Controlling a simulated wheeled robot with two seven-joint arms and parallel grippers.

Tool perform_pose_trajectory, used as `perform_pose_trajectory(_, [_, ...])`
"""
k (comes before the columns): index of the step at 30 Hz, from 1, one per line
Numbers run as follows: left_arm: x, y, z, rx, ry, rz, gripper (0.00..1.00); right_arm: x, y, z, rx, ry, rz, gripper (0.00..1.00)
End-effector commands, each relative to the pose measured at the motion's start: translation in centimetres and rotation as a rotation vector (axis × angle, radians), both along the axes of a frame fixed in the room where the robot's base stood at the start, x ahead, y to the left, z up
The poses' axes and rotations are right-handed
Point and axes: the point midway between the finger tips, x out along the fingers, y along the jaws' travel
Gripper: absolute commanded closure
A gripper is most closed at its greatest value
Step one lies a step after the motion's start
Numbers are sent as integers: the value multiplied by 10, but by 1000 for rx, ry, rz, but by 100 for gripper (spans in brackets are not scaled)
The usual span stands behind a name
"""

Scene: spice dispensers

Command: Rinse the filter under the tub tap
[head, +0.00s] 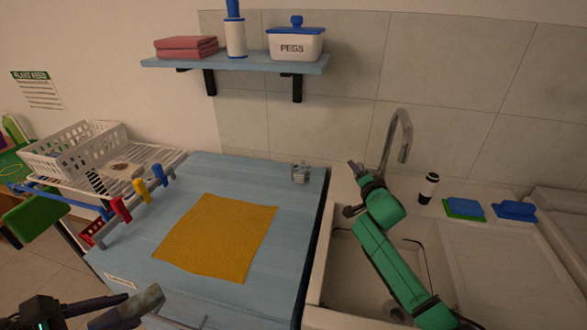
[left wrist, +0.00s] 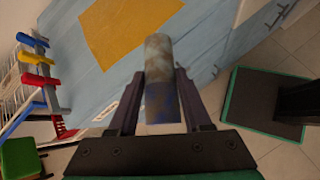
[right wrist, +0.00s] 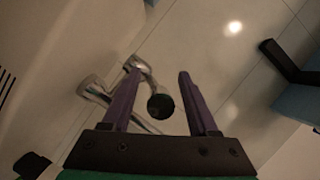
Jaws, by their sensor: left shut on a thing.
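The filter (left wrist: 160,62) is a mottled grey-brown cylinder with a blue lower end. My left gripper (left wrist: 157,88) is shut on it. In the head view the filter (head: 146,301) is at the bottom left, in front of the blue worktop, away from the tub. The tap (head: 404,130) is a chrome gooseneck behind the pale tub (head: 345,265); no water shows from it. My right gripper (head: 358,170) is beside the tap's base. In the right wrist view its fingers are apart around a dark round knob (right wrist: 160,106) on chrome fittings, without clear contact.
A yellow cloth (head: 220,238) lies on the blue worktop (head: 290,205). A white rack with a basket (head: 75,150) and coloured clips stands left. A small clear jar (head: 299,173) is at the back. A dark bottle (head: 428,188) and blue sponges (head: 515,210) are right of the tap.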

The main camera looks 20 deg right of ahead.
Motion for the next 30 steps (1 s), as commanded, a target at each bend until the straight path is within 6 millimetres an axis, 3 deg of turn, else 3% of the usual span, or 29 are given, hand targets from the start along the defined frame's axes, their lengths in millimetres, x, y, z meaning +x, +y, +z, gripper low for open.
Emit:
perform_pose_trajectory(1, [0, 0, 0, 0, 0, 0, 100, 0, 0, 0, 0, 0, 0, 63])
perform_pose_trajectory(4, [0, 0, 0, 0, 0, 0, 100, 0, 0, 0, 0, 0, 0, 100])
perform_pose_trajectory(30, [0, 0, 0, 0, 0, 0, 100, 0, 0, -1, 0, 1, 0, 100])
